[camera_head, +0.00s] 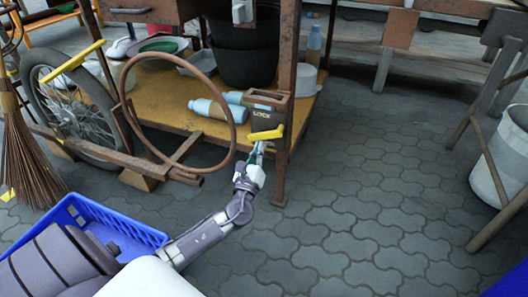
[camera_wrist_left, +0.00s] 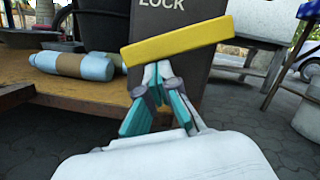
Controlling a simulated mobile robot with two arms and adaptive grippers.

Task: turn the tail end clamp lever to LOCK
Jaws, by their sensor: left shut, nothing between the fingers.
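A yellow lever (camera_head: 266,134) sits on the dark clamp housing (camera_head: 265,117) at the table's front right leg, below lettering that reads LOCK in the left wrist view. In that view the lever (camera_wrist_left: 178,42) lies nearly level, its right end a little higher. My left gripper (camera_head: 259,149) is shut and empty just below the lever. In the left wrist view its fingertips (camera_wrist_left: 157,72) are close under the bar's lower edge; I cannot tell whether they touch. Another yellow lever (camera_head: 72,62) shows at the spoked wheel on the left. My right gripper is not in view.
A rusty metal ring (camera_head: 126,104) stands left of my left arm. Blue bottles (camera_head: 210,109) lie on the low wooden shelf (camera_head: 178,112) behind. A blue crate (camera_head: 125,225) is at lower left. A white bucket (camera_head: 500,160) stands at right. The paved floor between is clear.

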